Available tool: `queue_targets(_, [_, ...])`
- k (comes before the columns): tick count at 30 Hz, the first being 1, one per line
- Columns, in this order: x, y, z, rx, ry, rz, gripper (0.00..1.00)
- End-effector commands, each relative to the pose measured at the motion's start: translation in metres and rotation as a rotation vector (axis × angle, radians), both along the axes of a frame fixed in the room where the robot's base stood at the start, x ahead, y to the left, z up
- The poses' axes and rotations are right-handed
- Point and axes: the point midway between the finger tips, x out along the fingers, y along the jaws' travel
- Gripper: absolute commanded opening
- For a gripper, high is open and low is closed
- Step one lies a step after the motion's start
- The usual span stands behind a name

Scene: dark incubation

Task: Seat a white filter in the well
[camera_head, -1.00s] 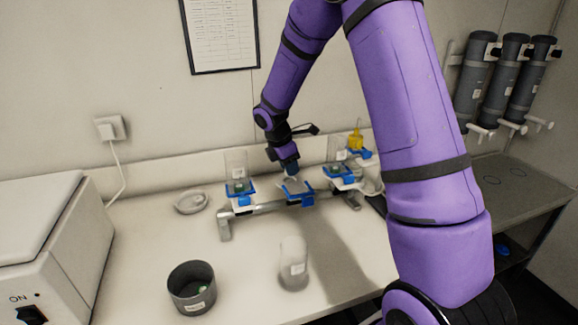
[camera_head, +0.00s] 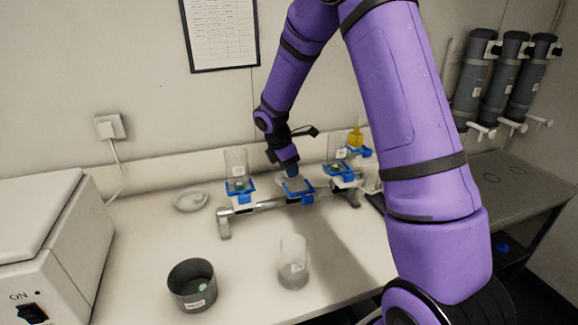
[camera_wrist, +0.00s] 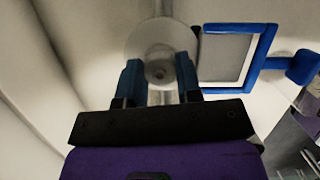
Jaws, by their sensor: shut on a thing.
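My gripper (camera_wrist: 160,76) has its two blue fingers on either side of a pale round piece (camera_wrist: 160,48) with a round hub. I cannot tell whether this is the white filter or a part of the well. In the head view my gripper (camera_head: 291,174) points down at the middle station of the metal rack (camera_head: 265,206), behind its blue frame (camera_head: 297,193). A blue frame around a grey panel (camera_wrist: 222,58) also shows right of the fingers in the wrist view. The well's opening is not clearly visible.
Clear cylinders stand at the left station (camera_head: 236,161) and the right station (camera_head: 338,146). A pale dish (camera_head: 191,201) lies left of the rack. A dark pot (camera_head: 192,289) and a clear beaker (camera_head: 293,262) stand in front. A white machine (camera_head: 45,235) fills the left.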

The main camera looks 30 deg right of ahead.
Motion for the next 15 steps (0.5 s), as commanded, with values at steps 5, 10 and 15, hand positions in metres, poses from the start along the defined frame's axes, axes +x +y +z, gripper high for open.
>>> queue_targets(5, [-0.0002, 0.0000, -0.0042, 0.000, 0.001, 0.000, 0.11])
queue_targets(10, [-0.0002, 0.0000, -0.0076, -0.001, 0.001, 0.000, 0.11])
queue_targets(15, [-0.0001, -0.0002, -0.0110, -0.001, 0.001, 0.000, 0.11])
